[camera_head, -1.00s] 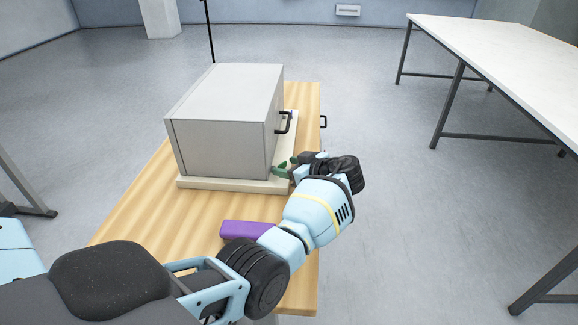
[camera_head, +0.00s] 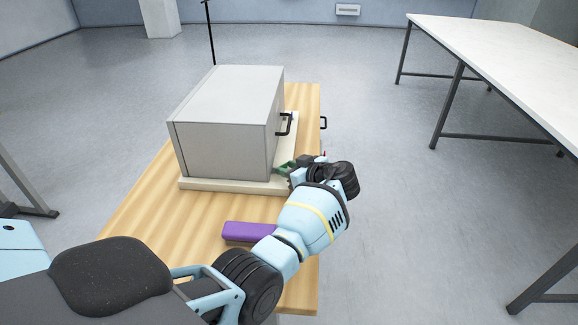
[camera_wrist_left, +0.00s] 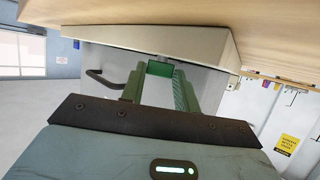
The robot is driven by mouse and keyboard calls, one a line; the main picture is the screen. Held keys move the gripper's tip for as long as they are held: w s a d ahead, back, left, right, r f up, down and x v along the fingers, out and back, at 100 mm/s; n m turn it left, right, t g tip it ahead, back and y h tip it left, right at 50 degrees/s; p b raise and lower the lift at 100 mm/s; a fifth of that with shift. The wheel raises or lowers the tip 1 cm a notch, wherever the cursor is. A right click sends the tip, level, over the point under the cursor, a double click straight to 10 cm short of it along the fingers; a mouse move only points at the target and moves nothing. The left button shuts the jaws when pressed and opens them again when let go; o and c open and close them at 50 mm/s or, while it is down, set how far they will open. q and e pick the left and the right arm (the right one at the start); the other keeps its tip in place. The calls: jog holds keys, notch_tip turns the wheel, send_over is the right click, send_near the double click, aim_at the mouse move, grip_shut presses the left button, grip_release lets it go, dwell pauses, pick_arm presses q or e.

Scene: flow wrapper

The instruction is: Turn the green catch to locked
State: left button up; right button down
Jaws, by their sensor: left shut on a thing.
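The green catch (camera_head: 283,168) is low on the right-hand side of the grey box (camera_head: 222,130), near the box's pale base. It also shows in the left wrist view (camera_wrist_left: 160,68), between the two fingers. My left gripper (camera_head: 294,171) is shut on the green catch; its fingertips also show in the left wrist view (camera_wrist_left: 160,80). In the head view my gripper and wrist cover part of the catch. Any locked mark is not readable. My right gripper is not in view.
The box stands on a wooden table (camera_head: 140,205). A black handle (camera_head: 287,124) sticks out of its side above the catch. A purple block (camera_head: 246,232) lies on the table beside my left arm. A white table (camera_head: 500,60) stands at the far right.

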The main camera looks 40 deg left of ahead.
pick_arm(q)
jog(key=shift+s+a+r+m+t+p, duration=0.1)
jog(key=shift+s+r+m+t+p, duration=0.15)
jog(key=shift+m+t+p, duration=0.55)
jog(key=m+t+p, duration=0.1)
jog(key=m+t+h, duration=0.1)
jog(key=shift+s+a+t+h+p, duration=0.15)
jog(key=shift+s+t+h+p, duration=0.15)
jog(key=shift+t+p, duration=0.1)
jog(key=m+t+h, duration=0.1)
jog(key=m+t+p, duration=0.1)
jog(key=m+t+h+p, duration=0.1)
jog(key=shift+s+a+f+m+h, duration=0.1)
jog(key=shift+s+a+m+h, duration=0.1)
jog(key=shift+a+m+h, duration=0.15)
jog(key=shift+d+m, duration=0.1)
jog(key=shift+m, duration=0.15)
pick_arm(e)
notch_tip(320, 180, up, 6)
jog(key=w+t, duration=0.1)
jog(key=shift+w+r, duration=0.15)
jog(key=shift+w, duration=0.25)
pick_arm(q)
jog(key=shift+t, duration=0.3)
jog(key=shift+f+h, duration=0.1)
jog(key=shift+h, duration=0.15)
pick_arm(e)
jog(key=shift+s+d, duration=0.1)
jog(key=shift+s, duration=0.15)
